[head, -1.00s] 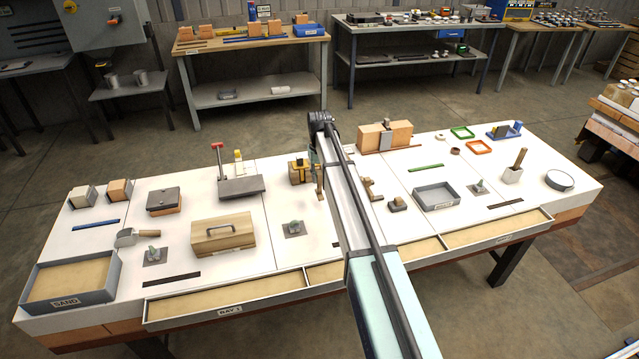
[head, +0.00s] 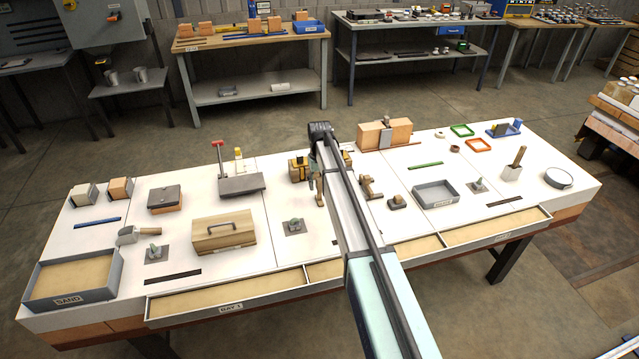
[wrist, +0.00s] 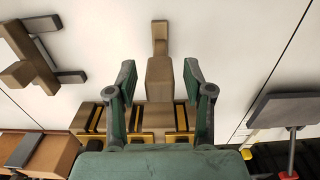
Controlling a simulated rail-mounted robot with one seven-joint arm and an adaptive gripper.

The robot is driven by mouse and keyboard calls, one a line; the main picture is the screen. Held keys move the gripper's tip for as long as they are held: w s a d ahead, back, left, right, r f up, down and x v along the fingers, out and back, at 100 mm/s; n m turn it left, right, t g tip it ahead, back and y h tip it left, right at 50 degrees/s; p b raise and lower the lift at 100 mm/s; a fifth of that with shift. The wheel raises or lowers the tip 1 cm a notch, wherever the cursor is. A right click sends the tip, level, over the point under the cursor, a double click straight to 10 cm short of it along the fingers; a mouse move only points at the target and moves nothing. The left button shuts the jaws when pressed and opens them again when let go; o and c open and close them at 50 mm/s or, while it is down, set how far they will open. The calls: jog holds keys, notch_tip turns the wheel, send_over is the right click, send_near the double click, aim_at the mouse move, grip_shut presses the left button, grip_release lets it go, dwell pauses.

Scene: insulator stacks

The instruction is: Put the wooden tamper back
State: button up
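Whether the tamper's foot touches the table is unclear.
A wood-and-yellow slotted block (head: 298,169) stands just behind my gripper. A wooden stand (head: 370,188) is to the right. A grey plate with a red-topped lever (head: 241,184) is to the left. A handled wooden box (head: 224,235) and an insulator piece (head: 293,227) lie in front left.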

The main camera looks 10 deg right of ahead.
jog(key=shift+r, duration=0.15)
notch_tip(320, 180, up, 12)
jog(key=b, duration=0.3)
jog(key=shift+b, duration=0.3)
